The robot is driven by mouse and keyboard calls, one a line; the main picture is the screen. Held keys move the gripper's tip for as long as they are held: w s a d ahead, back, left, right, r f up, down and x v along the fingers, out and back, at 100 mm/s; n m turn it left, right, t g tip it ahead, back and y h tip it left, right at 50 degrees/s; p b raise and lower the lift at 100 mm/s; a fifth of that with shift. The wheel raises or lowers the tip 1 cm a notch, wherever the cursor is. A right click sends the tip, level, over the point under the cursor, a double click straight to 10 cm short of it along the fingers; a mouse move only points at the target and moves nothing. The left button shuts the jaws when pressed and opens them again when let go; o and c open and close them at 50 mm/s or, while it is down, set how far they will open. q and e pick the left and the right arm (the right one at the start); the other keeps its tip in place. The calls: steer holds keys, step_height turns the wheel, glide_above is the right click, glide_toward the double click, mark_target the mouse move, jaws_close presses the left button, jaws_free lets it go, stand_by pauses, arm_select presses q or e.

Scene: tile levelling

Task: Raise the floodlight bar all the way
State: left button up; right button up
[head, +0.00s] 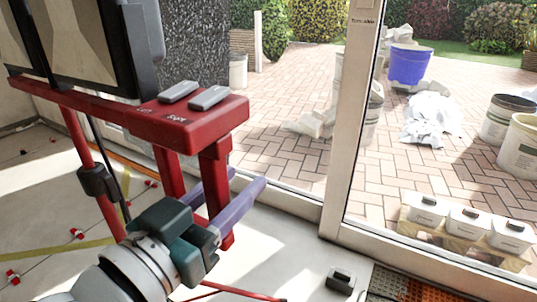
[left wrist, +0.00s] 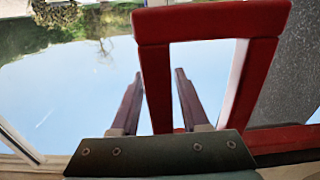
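The floodlight bar (head: 120,110) is a red beam at upper left, carrying dark-framed floodlights (head: 100,45). Two grey switches (head: 208,97) sit on its near end, with "Left" and "Right" lettering. A red handle loop (head: 216,170) hangs under that end. It fills the upper middle of the left wrist view (left wrist: 212,22). My left gripper (head: 248,186) has purple fingers apart, one on each side of the handle's near upright. In the left wrist view the fingers (left wrist: 158,72) flank that upright, with gaps showing. I cannot tell whether either touches. My right gripper is out of view.
A red pole (head: 85,160) with a black collar (head: 97,182) stands left of my gripper. A glazed door frame (head: 350,120) stands close on the right. Red clips (head: 76,235) dot the floor. A small black-topped box (head: 341,280) lies at the bottom.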

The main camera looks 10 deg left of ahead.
arm_select(q)
jaws_close()
stand_by(1.1)
